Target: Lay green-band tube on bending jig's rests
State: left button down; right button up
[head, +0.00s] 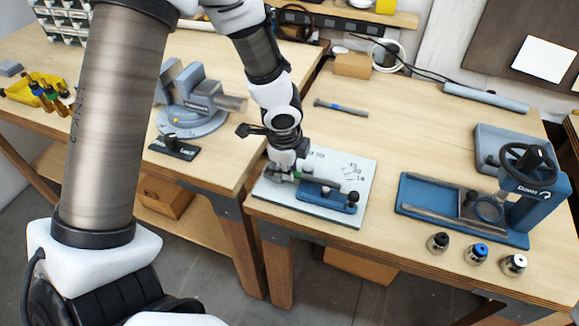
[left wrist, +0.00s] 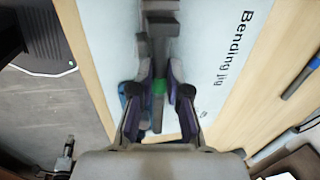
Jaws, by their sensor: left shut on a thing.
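The bending jig (head: 340,170) is a pale plate with a blue block (head: 318,192) and dark knobs, near the front left of the right-hand table. My left gripper (head: 288,174) is low over the plate's left part. In the left wrist view, its fingers (left wrist: 160,92) are shut on the grey green-band tube (left wrist: 157,115), with the green band (left wrist: 159,87) between the fingertips. The tube lies along the jig, lined up with grey blocks (left wrist: 158,45). Whether it touches the rests is hidden. My right gripper is not in view.
A blue-band tube (head: 341,107) lies behind the jig. A blue tray with a wheel press (head: 530,185) stands to the right, with several small knobbed pieces (head: 476,253) in front. A vise (head: 192,105) stands on the left table. A gap separates the tables.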

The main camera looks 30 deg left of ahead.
pick_arm(q)
jog(key=shift+f+b, duration=0.3)
dwell(0.5)
jog(key=c, duration=1.1)
grip_release()
jog(key=shift+o, duration=0.2)
notch_tip(320, 180, up, 12)
jog(key=s, duration=0.2)
jog(key=shift+s+d, duration=0.2)
jog(key=shift+d, duration=0.05)
notch_tip(320, 180, up, 9)
jog(key=s+p, duration=0.1)
jog(key=p, duration=0.8)
jog(key=shift+d, duration=0.15)
